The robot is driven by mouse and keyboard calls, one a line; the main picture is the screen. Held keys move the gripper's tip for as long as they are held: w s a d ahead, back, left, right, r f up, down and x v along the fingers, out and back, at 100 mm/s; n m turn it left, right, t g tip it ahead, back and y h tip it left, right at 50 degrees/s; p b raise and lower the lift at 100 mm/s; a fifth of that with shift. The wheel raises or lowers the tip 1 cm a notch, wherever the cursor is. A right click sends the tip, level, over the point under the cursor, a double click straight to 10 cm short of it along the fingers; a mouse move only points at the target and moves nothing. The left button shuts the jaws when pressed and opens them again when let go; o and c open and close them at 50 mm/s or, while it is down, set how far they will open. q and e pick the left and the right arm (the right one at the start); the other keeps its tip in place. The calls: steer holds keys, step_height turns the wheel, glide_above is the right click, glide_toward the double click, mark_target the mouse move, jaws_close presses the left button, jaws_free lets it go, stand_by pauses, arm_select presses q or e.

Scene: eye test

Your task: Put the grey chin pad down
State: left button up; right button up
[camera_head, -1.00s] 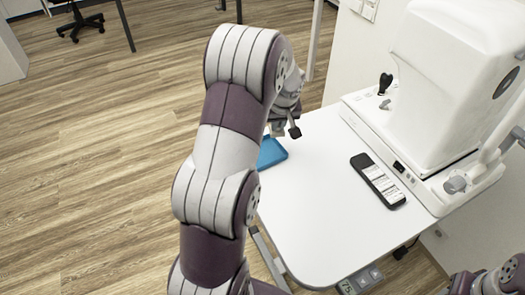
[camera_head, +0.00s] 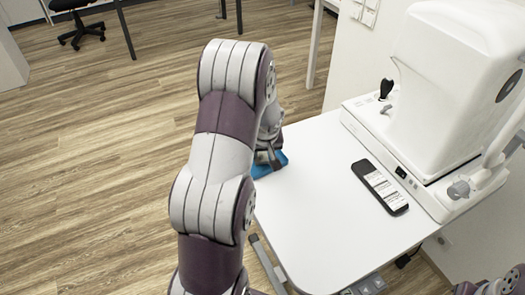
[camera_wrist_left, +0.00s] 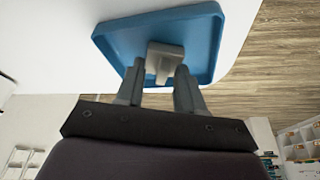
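The grey chin pad (camera_wrist_left: 166,55) shows in the left wrist view as a small light-grey piece between the fingertips of my left gripper (camera_wrist_left: 160,74). The gripper is shut on it. The pad is over the inside of the blue tray (camera_wrist_left: 112,40); I cannot tell whether it touches the tray's floor. In the head view the left gripper (camera_head: 268,157) is low at the blue tray (camera_head: 280,161), and my arm hides the pad and much of the tray. My right gripper cannot be made out; only a bit of my right arm shows at the bottom right corner.
The tray lies on the far left part of the white table (camera_head: 318,220). A black handset-like device (camera_head: 380,187) lies to its right. A large white eye-test instrument (camera_head: 440,90) stands on the right side. The table's middle is clear.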

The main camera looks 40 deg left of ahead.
arm_select(q)
steer(key=shift+r, duration=0.2)
steer(key=p+v, duration=0.2)
steer(key=v, duration=1)
steer(key=s+d+f+m+g+h, duration=0.1)
steer(key=s+d+f+m, duration=0.3)
steer(key=s+d+m, duration=0.5)
steer(key=s+d+h, duration=0.1)
steer(key=s+d, duration=0.3)
steer(key=d, duration=0.4)
steer(key=shift+h, duration=0.4)
